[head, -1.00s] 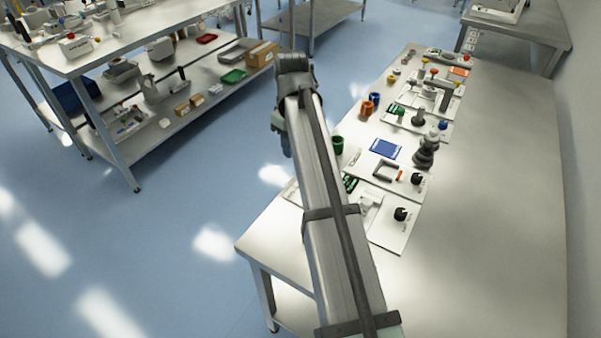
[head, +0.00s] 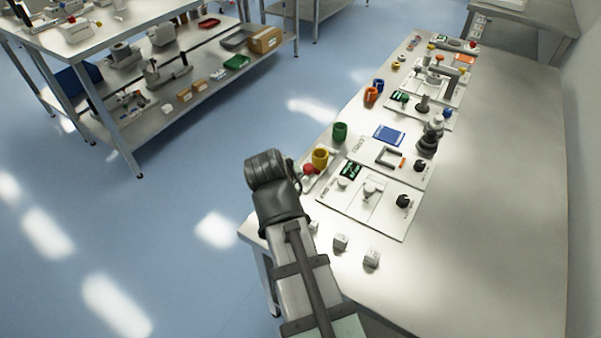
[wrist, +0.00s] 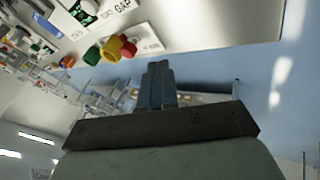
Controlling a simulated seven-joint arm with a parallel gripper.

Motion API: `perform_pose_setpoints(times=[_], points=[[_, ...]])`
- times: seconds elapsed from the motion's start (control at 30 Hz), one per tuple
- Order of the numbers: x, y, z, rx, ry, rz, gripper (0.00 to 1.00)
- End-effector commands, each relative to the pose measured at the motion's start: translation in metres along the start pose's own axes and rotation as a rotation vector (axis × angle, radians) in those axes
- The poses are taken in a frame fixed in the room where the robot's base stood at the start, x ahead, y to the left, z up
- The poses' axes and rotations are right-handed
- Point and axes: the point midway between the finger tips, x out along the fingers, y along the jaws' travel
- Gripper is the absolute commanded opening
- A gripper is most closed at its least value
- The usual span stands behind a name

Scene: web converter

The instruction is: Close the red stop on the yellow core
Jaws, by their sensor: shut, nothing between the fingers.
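The yellow core (head: 320,157) is a short round piece near the left edge of the bench, beside a red part (head: 308,170) that I take to be the red stop. In the wrist view the yellow core (wrist: 128,46) and the red part (wrist: 111,49) sit side by side on a light plate, with a green round piece (wrist: 93,55) next to them. My gripper (wrist: 158,68) is shut and empty, below and right of the core in that view, apart from it. In the head view its fingers are hidden behind my arm.
A green cup (head: 340,131) stands behind the core. White panels with black knobs (head: 404,201) and small white blocks (head: 371,257) lie to the right. The bench's right side (head: 500,200) is clear. Another bench with a lower shelf (head: 150,110) stands at left.

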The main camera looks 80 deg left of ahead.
Motion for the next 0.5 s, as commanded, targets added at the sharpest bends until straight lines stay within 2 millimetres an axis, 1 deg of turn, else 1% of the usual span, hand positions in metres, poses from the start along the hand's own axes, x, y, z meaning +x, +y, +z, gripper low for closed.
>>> perform_pose_setpoints(times=[0.03, 0.1, 0.27, 0.37, 0.5], points=[[0.000, 0.003, -0.006, 0.019, 0.026, 0.015, 0.00], [0.000, 0.006, -0.012, 0.047, 0.055, 0.026, 0.00], [0.005, 0.007, -0.015, 0.081, 0.065, 0.028, 0.00], [0.014, 0.007, -0.015, 0.082, 0.063, 0.027, 0.00], [0.033, 0.008, -0.017, 0.081, 0.061, 0.026, 0.00]])
